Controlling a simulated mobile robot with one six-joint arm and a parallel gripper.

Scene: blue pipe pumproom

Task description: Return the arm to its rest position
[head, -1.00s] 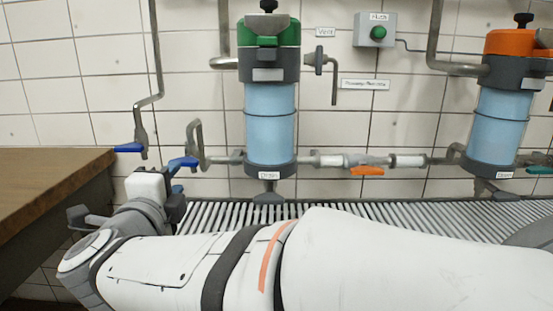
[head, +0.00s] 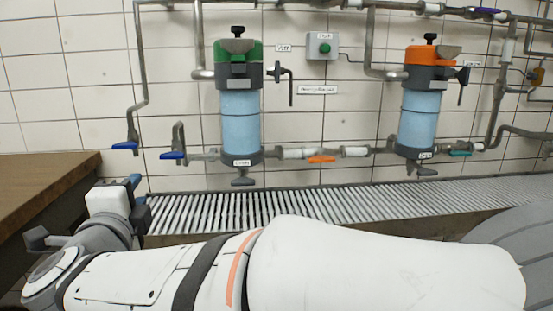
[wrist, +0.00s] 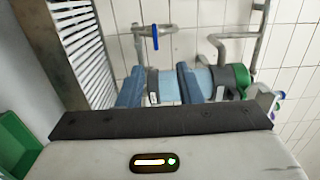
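My arm lies folded across the bottom of the head view. My gripper (head: 134,184) is at its left end, in front of the drain grating and below the blue valve handle (head: 173,156). In the wrist view, its two blue fingers (wrist: 160,84) stand apart with nothing held between them. Beyond the fingers lies the blue filter housing with the green collar (wrist: 242,76), well out of reach. The fingertips are partly hidden in the head view.
The green-topped filter (head: 238,50) and the orange-topped filter (head: 433,54) hang on the tiled wall above the grating (head: 300,205). A wooden bench (head: 40,185) stands at the left, close to my gripper. A green bin (wrist: 18,148) shows in the wrist view.

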